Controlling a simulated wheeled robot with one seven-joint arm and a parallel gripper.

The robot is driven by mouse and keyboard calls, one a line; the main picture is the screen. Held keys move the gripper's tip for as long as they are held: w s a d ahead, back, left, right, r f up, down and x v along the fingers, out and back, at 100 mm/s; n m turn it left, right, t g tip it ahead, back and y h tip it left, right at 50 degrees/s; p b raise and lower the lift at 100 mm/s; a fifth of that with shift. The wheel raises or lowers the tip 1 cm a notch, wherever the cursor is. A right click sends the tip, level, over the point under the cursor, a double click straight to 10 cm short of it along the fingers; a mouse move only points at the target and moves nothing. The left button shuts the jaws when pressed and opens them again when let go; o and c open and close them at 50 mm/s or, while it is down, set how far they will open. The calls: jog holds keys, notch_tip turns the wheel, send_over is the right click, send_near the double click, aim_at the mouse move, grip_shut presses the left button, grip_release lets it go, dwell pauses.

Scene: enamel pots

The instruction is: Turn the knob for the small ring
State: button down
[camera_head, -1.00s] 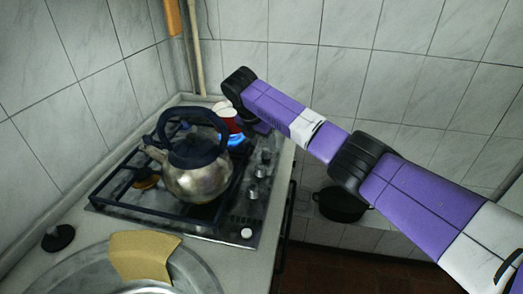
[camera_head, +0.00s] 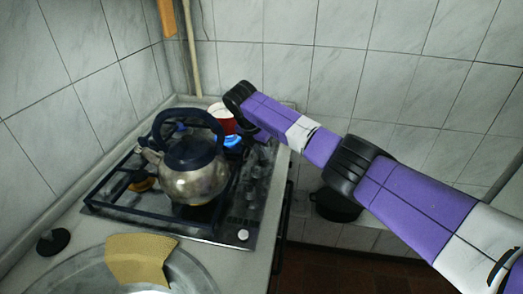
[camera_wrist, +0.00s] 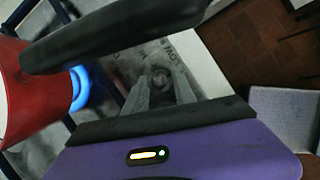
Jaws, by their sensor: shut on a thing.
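In the wrist view, my gripper (camera_wrist: 163,88) is closed around a small round knob (camera_wrist: 160,75) on the stove's front panel, with a grey finger on each side of it. The fingers are partly blurred. In the head view my arm's end hides the fingers and this knob. A blue flame burns on the ring beside it, in the head view (camera_head: 232,141) and the wrist view (camera_wrist: 79,88). A red mug (camera_head: 221,118), white inside, stands at that flame. It also shows at the left of the wrist view (camera_wrist: 22,95).
A metal kettle (camera_head: 190,182) with a dark handle stands on the black grate (camera_head: 112,209). A white button (camera_head: 243,235) is at the panel's near end. A black pot (camera_head: 337,205) stands low on the right.

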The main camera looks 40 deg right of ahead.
jog(key=shift+m, duration=0.4)
jog(key=shift+a+f+m+g+b, duration=0.1)
jog(key=shift+m+g+b, duration=0.25)
jog(key=shift+m, duration=0.25)
jog(key=shift+w+f+m+g+b, duration=0.1)
jog(key=shift+m+g+b, duration=0.35)
jog(key=shift+m+b, duration=0.45)
jog(key=m+b, duration=0.1)
jog(key=b, duration=0.1)
jog(key=shift+b, duration=0.3)
jog(key=shift+m+g+b, duration=0.3)
jog(key=shift+b, duration=0.5)
jog(key=shift+r+m+b, duration=0.2)
jog(key=shift+m+b, duration=0.2)
jog(key=shift+b, duration=0.75)
jog(key=c, duration=1)
grip_release()
jog(key=shift+c, duration=0.2)
